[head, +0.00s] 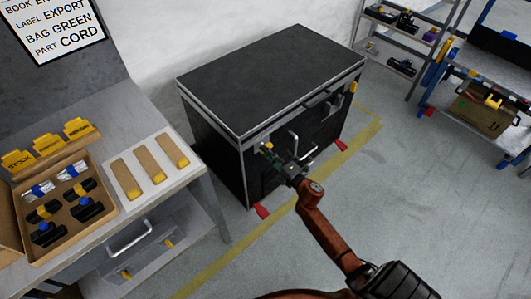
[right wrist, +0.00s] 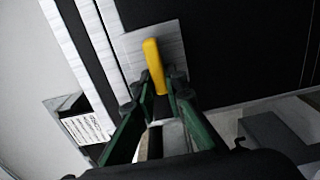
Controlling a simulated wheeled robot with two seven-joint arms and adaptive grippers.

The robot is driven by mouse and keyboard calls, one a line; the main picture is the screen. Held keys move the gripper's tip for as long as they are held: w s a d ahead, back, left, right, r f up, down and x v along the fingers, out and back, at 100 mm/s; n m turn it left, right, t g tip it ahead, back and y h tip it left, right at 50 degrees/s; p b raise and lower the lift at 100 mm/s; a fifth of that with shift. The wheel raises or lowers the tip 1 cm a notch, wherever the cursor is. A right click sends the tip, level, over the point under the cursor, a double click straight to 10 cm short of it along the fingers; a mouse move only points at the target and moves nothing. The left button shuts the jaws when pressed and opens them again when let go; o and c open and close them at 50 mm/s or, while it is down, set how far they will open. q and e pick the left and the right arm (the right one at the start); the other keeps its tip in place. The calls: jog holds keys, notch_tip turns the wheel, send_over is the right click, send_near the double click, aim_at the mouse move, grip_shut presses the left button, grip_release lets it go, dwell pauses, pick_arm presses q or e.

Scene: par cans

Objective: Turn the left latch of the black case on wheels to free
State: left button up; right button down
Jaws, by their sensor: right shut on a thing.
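The black case on wheels (head: 262,78) stands against the wall with its lid down. Its left latch has a yellow handle (right wrist: 153,62) on a pale metal plate (right wrist: 171,47). In the head view the latch is mostly hidden by my right gripper (head: 273,154), which is at the left of the case's front. In the right wrist view, the fingertips of my right gripper (right wrist: 155,90) are closed around the lower part of the yellow handle. The handle's upper part sticks out beyond the fingers, slightly tilted. My left gripper is in neither view.
The right latch (head: 353,87) shows yellow at the case's right front. A metal handle (head: 302,146) sticks out near my gripper. Red wheel parts (head: 262,211) sit at the case's foot. A workbench (head: 190,178) with a cardboard box (head: 98,213) is left.

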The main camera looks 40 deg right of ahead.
jog(key=c, duration=2)
grip_release()
jog(key=shift+f, duration=0.1)
jog(key=shift+o, duration=0.2)
jog(key=s+d, duration=0.1)
jog(key=s, duration=1.1)
